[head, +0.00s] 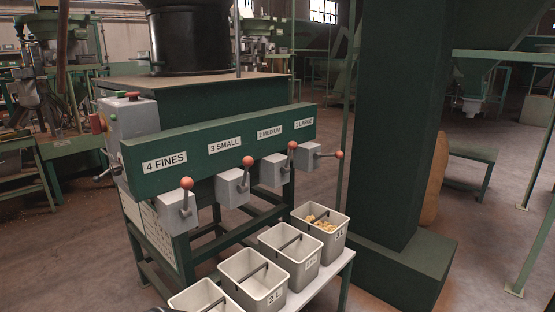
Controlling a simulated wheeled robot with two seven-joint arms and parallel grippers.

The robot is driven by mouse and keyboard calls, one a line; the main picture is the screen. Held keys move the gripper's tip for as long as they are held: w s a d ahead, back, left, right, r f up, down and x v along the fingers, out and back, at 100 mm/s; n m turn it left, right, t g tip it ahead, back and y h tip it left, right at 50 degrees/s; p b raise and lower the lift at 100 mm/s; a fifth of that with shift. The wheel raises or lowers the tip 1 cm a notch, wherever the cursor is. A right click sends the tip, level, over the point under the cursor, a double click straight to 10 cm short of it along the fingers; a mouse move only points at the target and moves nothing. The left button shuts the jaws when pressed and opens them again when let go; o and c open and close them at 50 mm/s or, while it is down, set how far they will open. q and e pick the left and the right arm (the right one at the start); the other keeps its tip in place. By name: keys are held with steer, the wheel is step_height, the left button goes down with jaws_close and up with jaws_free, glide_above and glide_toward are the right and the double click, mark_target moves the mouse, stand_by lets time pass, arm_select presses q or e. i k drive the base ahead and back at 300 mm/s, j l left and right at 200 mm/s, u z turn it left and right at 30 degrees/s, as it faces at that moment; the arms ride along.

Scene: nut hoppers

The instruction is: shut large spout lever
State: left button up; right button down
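The large spout (306,156) is a grey box at the right end of the green header, under the label "1 LARGE" (304,122). Its lever (340,154) has an orange-red ball and sticks out sideways to the right, about level. The medium lever (292,145), small lever (248,161) and fines lever (187,183) point upward, with their balls above or near the tops of their boxes. The bin (337,240) below the large spout holds some yellow-brown nuts (320,222). Neither of my grippers is in view.
Three more grey bins (305,272) stand in a row on a pale bench (338,262) and look empty. A thick dark green column (400,130) on a wide base stands right of the large spout. A grey control box (132,118) is at the header's left end.

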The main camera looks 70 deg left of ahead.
mark_target(339, 154)
steer(key=i+j+u, duration=0.15)
steer(key=u, duration=0.3)
steer(key=i+u, duration=0.25)
steer(key=u, duration=0.2)
steer(key=i+u, duration=0.2)
steer(key=u, duration=0.25)
steer(key=i+u, duration=0.25)
steer(key=u, duration=0.25)
steer(key=i+u, duration=0.3)
steer(key=i+l+u, duration=0.1)
steer(key=i+u, duration=0.25)
steer(key=k, duration=0.1)
